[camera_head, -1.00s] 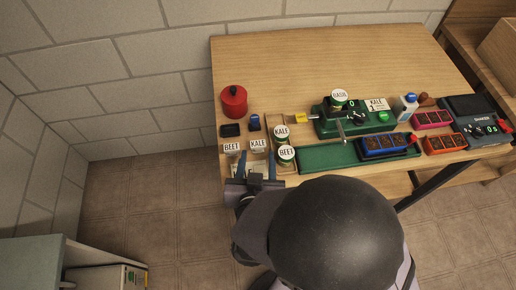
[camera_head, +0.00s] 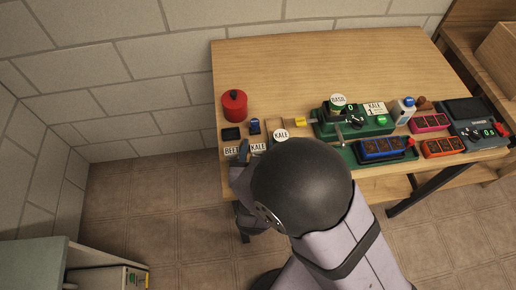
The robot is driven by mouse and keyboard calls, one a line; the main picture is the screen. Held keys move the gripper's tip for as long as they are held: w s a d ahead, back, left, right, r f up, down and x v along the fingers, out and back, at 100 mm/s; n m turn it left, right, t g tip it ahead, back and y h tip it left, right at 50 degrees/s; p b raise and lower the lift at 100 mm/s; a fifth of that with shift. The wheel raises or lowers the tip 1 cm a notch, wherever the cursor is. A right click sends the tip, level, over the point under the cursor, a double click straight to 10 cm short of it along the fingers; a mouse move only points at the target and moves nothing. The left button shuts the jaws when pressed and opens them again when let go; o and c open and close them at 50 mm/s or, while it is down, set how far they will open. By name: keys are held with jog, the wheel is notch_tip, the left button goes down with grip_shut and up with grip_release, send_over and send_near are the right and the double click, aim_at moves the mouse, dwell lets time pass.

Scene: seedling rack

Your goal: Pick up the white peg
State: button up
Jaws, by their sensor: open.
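I cannot make out a white peg for certain. Two white cards marked BEET (camera_head: 232,151) and KALE (camera_head: 258,147) stand at the table's front left. My gripper (camera_head: 244,153) is at the table's front left, just by these cards, and mostly hidden behind my own arm. One bluish finger shows between the cards. The gripper is open, and I see nothing held in it. The area between and below the fingers is covered by my arm.
A round KALE-topped pot (camera_head: 281,136) is just right. A green machine (camera_head: 352,120) and blue seedling tray (camera_head: 382,147) lie farther right. The table's back is clear.

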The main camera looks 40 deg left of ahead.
aim_at(258, 148)
jog(key=shift+w+f, duration=0.1)
jog(key=shift+w, duration=0.05)
jog(key=c, duration=0.8)
jog(key=shift+r, duration=5.05)
jog(key=shift+r+p, duration=0.1)
jog(key=shift+p, duration=0.3)
